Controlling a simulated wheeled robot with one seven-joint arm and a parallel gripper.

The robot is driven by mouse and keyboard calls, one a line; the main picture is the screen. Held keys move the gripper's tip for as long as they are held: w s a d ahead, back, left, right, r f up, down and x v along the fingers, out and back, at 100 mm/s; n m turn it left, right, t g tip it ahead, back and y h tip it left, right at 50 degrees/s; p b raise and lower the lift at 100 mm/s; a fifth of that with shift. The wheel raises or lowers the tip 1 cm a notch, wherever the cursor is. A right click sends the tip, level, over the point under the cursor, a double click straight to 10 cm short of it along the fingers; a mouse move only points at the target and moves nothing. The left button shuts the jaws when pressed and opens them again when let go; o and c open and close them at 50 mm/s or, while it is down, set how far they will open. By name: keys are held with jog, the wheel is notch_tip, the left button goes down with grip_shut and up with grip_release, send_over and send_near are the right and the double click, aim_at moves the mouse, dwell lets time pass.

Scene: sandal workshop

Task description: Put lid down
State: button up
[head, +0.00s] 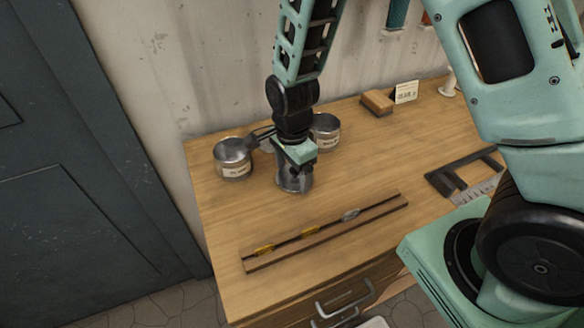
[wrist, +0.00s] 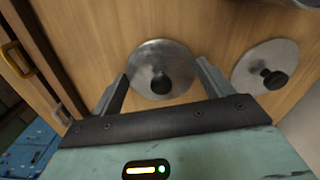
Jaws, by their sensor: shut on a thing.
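A round steel lid with a black knob (wrist: 152,54) sits between my gripper's fingers (wrist: 163,82) in the wrist view, with a fingertip at each side of its rim. My gripper (head: 295,174) shows in the head view low over the left part of the wooden bench, shut on this lid (head: 293,185). Whether the lid touches the bench is unclear. A second steel lid with a black knob (wrist: 257,61) lies flat on the bench, to the right in the wrist view. In the head view my arm hides much of the area behind the gripper.
A labelled metal tin (head: 232,158) stands left of my gripper, another (head: 326,131) behind it to the right. A wooden strip with clips (head: 325,234) lies in front. A wooden block (head: 377,102), a card (head: 405,91) and a dark square tool (head: 448,174) are further right.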

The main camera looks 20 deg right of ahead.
aim_at(292, 171)
jog(key=shift+f, duration=0.1)
jog(key=o, duration=0.9)
notch_tip(292, 171, up, 12)
jog(key=shift+s+a+r+n+y+b, duration=0.15)
jog(key=shift+s+a+r+n, duration=0.75)
jog(key=shift+s+n, duration=2.75)
jog(key=shift+s+a+r+n+y+b, duration=0.15)
jog(key=shift+s+a+r+n, duration=0.7)
jog(key=shift+s+n, duration=2.75)
jog(key=shift+s+a+r+n+b, duration=0.15)
jog(key=shift+s+a+r+n, duration=0.7)
jog(key=shift+s+n, duration=2.8)
jog(key=shift+w+a+f+n, duration=0.15)
jog(key=shift+w+n, duration=0.3)
jog(key=shift+w, duration=0.05)
jog(key=shift+w+a+f+n, duration=0.1)
jog(key=shift+w+n, duration=0.35)
